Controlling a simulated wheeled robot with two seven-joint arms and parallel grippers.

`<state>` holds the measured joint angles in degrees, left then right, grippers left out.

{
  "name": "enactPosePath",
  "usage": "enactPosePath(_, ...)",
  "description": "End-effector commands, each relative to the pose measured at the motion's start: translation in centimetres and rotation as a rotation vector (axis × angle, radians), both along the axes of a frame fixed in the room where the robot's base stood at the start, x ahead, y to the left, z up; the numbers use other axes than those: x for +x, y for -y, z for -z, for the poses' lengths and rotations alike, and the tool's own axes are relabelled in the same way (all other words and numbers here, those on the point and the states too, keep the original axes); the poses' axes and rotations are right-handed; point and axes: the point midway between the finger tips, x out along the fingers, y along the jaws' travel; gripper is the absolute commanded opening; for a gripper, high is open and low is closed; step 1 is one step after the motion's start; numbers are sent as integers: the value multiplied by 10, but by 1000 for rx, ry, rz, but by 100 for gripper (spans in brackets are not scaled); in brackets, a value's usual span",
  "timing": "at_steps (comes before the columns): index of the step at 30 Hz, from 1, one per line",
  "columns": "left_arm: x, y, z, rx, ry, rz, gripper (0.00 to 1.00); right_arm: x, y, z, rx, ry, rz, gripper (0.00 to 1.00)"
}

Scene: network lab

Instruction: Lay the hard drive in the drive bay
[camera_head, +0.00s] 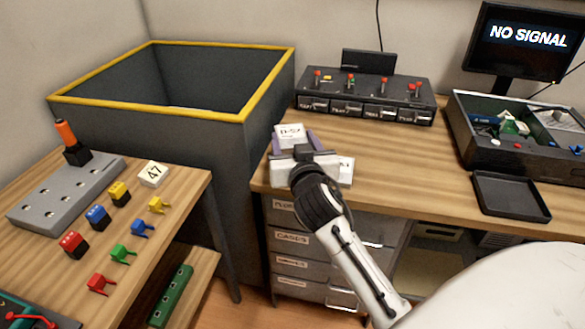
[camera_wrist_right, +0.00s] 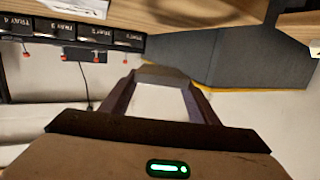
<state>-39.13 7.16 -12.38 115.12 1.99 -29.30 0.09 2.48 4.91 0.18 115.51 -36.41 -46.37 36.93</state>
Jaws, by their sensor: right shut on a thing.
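My right gripper (camera_head: 291,138) is over the near left corner of the right desk. It is shut on a pale block with a white label (camera_head: 290,131), which looks like the hard drive. In the right wrist view the block (camera_wrist_right: 158,101) sits between the two purplish fingers. A second pale, labelled piece (camera_head: 346,170) shows just right of the gripper at the desk edge. It is partly hidden by the gripper, and I cannot tell whether it is the drive bay. My left gripper is not in view.
A dark bin with a yellow rim (camera_head: 245,117) stands left of the desk. A labelled switch box (camera_head: 365,97) stands behind the gripper. An open case (camera_head: 468,142) and a black tray (camera_head: 510,196) are at the right. The left table (camera_head: 180,190) holds coloured clips.

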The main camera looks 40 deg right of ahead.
Motion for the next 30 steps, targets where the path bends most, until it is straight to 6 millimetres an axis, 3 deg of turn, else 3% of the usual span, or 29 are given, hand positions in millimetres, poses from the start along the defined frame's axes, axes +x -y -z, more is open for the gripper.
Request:
enactPosePath(3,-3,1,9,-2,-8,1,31,0,0,26,-3,-1,-1,27)
enactPosePath(15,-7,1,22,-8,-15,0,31,-1,-1,72,-3,0,-2,27)
enactPosePath(28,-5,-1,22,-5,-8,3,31,0,-1,79,-1,3,-3,27)
enactPosePath(29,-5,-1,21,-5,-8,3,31,-1,-1,79,-1,1,-2,58)
enactPosePath(30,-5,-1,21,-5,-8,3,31,-1,-1,78,-1,1,-2,62)
